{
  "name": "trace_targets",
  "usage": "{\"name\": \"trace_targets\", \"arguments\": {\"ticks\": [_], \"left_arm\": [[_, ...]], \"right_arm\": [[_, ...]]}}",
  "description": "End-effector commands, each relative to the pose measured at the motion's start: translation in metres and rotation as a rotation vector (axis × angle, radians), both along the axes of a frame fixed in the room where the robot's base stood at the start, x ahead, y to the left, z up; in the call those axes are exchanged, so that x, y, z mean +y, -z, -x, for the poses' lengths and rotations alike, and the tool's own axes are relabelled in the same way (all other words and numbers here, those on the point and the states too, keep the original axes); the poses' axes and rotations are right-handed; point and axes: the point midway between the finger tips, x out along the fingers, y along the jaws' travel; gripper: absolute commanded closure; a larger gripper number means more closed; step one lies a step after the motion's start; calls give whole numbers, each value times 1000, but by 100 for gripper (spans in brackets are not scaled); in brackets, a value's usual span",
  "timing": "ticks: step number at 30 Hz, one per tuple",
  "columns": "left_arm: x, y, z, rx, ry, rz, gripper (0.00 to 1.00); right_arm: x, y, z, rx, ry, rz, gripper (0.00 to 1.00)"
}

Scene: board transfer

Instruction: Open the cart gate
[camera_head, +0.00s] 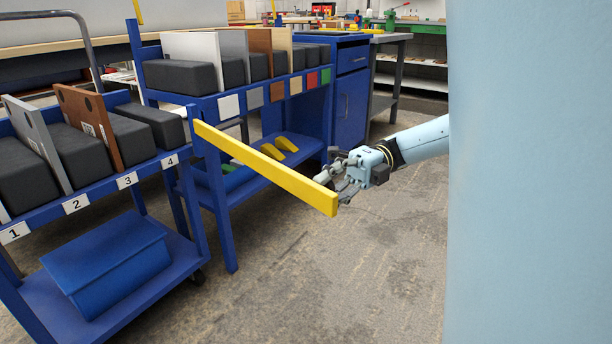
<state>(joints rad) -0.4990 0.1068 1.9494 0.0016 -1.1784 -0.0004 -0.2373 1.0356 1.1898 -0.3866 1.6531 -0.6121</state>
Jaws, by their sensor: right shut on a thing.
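The cart (197,250) is blue and stands at the left, with numbered slots 1 to 4 along its top edge. Its gate, a long yellow bar (262,165), extends from the cart's right corner post out to the right and toward me, over the floor. My right gripper (342,186) is shut on the yellow bar near its free end, reaching in from the right. The fingertips are partly hidden behind the bar. My left gripper is not in view.
A brown board (88,120) and a white-grey board (36,140) stand between black blocks on the cart. A blue rack (228,225) behind holds several boards above coloured squares. A blue box (108,265) sits on the cart's lower shelf. The floor (290,290) in front is clear.

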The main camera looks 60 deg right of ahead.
Motion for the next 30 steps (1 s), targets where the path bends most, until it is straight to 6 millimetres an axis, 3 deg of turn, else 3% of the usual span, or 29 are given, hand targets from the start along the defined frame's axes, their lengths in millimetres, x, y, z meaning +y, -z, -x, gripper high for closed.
{"name": "trace_targets", "arguments": {"ticks": [11,12,18,26,30], "left_arm": [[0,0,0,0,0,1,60],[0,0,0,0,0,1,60],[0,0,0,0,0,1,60],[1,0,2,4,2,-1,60],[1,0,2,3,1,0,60]], "right_arm": [[-1,2,0,2,2,4,100],[-1,2,0,2,2,4,74],[-1,1,0,1,0,3,48],[-1,1,0,1,-1,2,48],[-13,1,2,0,2,3,48]]}}
